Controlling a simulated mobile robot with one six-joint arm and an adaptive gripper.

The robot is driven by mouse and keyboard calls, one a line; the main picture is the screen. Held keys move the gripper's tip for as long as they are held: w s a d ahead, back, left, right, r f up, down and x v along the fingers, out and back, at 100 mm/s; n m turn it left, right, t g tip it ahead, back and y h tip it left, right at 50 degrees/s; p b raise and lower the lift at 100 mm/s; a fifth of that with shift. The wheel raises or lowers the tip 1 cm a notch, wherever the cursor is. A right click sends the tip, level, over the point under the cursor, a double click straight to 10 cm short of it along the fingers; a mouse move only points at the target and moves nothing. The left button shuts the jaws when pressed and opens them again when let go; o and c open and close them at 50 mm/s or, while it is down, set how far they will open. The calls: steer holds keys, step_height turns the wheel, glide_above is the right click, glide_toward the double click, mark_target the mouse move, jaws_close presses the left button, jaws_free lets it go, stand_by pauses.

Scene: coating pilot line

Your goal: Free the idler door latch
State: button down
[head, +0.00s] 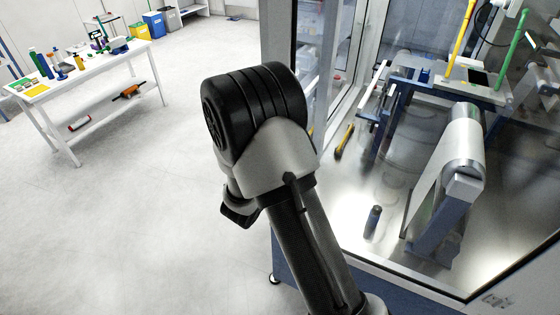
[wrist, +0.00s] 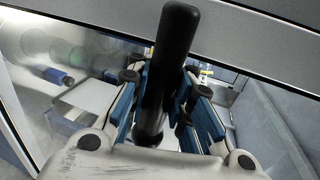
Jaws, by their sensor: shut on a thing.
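In the wrist view a black rounded latch handle (wrist: 176,35) stands up between the blue-padded fingers of my gripper (wrist: 160,85). The gripper is shut on the handle, whose lower part runs down between the pads. The upper end of the handle overlaps a grey door frame bar (wrist: 245,45) that crosses the top of the view. The point where the handle joins the door is hidden. In the head view my arm covers the area near the enclosure's edge, and neither my gripper nor the latch can be seen there.
The glass-walled enclosure (head: 292,35) holds a large pale roller (head: 448,165), a small dark cylinder (head: 373,221) and a yellow-handled tool (head: 345,138). A white table (head: 100,62) with several coloured items stands at the far left. Blue and yellow bins stand behind it. The left floor is clear.

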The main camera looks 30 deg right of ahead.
steer(key=shift+w+r, duration=0.2)
steer(key=shift+r, duration=0.15)
steer(key=c, duration=1.9)
jaws_free()
steer(key=o, duration=0.5)
steer(key=shift+s+a+f, duration=0.1)
steer(key=shift+s, duration=0.05)
steer(key=v, duration=1.2)
